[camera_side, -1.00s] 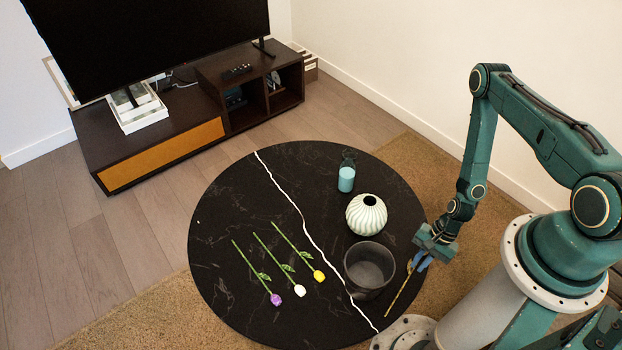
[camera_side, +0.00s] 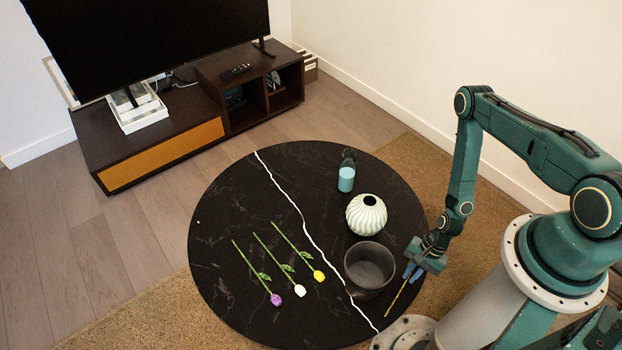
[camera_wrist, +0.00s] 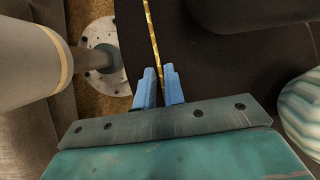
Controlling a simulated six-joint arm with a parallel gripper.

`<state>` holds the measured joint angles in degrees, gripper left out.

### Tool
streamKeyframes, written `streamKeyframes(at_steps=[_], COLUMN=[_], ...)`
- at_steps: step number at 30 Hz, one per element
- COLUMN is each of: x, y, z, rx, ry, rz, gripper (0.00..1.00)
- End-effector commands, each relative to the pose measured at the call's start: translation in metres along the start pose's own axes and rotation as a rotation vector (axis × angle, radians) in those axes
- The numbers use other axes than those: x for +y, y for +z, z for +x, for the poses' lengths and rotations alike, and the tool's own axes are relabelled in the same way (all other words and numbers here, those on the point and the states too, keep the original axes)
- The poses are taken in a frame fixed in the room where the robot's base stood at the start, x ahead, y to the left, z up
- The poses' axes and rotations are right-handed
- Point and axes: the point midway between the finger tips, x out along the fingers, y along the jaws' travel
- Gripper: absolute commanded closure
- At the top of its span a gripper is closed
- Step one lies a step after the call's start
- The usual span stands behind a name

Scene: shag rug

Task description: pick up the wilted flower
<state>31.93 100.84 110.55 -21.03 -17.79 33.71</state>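The wilted flower (camera_side: 394,300) is a thin brownish-yellow stem lying on the right edge of the round black table, beside the dark bin. In the wrist view its stem (camera_wrist: 153,40) runs from the top edge down between my blue fingers. Its head is hidden by my gripper. My gripper (camera_side: 410,274) is low over the upper end of the flower. In the wrist view my gripper (camera_wrist: 160,72) has its fingers a little apart, one on each side of the stem, with a narrow gap. I cannot tell whether they touch it.
The dark bin (camera_side: 369,288) stands just left of my gripper. A ribbed pale vase (camera_side: 366,215) and a bottle with blue liquid (camera_side: 346,180) stand behind it. Purple, white (camera_side: 300,291) and yellow flowers lie left of the white line. The table's left and back are clear.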

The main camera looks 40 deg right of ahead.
Motion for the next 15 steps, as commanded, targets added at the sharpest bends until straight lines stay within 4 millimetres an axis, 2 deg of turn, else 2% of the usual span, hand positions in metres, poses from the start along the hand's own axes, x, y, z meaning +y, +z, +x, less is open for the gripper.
streamKeyframes(at_steps=[12,15], x=[-0.0001,-0.0001], y=[-0.0001,-0.0001], z=[-0.0003,-0.0004], rx=[0.000,0.000], ry=[0.000,0.000], rz=[0.000,0.000], gripper=[0.89,1.00])
